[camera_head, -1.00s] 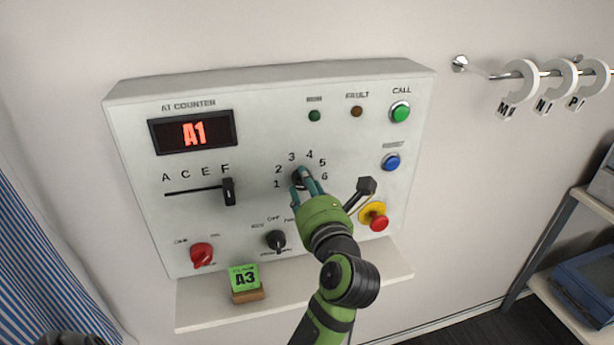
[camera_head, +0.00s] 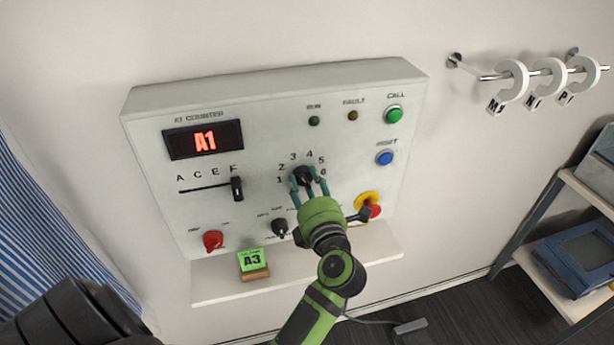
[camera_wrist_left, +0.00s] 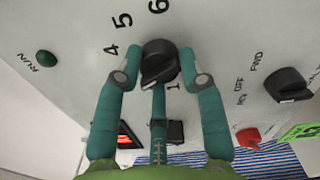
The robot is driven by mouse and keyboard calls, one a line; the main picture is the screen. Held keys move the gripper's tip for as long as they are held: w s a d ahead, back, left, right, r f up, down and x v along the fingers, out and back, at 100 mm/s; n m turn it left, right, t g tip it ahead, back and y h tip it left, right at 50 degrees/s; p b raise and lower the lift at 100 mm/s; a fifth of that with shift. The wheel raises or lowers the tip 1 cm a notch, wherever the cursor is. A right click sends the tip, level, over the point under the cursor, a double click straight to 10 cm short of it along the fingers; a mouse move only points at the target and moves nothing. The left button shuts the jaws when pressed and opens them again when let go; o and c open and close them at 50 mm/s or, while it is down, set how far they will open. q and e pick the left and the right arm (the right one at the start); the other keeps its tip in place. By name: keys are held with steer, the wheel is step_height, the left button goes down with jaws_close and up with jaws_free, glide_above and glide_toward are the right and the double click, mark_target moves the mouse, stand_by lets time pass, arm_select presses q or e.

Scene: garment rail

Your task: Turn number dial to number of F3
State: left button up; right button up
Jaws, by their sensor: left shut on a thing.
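The black number dial (camera_head: 303,174) is on the white panel (camera_head: 275,140), ringed by the numbers 1 to 6. My left gripper (camera_head: 309,188), green with teal fingers, is shut on the dial. In the left wrist view, the dial (camera_wrist_left: 160,60) sits between the fingers of the gripper (camera_wrist_left: 160,80), with a third finger below it. The dial's pointer is hard to read. The red display (camera_head: 204,141) reads A1. The letter slider (camera_head: 237,188) stands at F. A green card (camera_head: 251,260) reads A3. My right gripper is not in view.
Below the dial are a black selector knob (camera_head: 280,228) and a red knob (camera_head: 213,240). A red stop button (camera_head: 374,211) is partly hidden at the lower right. Green CALL (camera_head: 394,114) and blue RESET (camera_head: 385,158) buttons are at the right. A shelf (camera_head: 330,262) runs underneath.

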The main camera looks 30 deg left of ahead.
arm_select(q)
steer(key=shift+r+m, duration=0.25)
steer(key=shift+m, duration=0.25)
steer(key=o, duration=1.1)
steer(key=shift+a, duration=0.1)
steer(key=shift+o, duration=0.2)
steer(key=shift+w+f, duration=0.1)
steer(key=shift+f, duration=0.05)
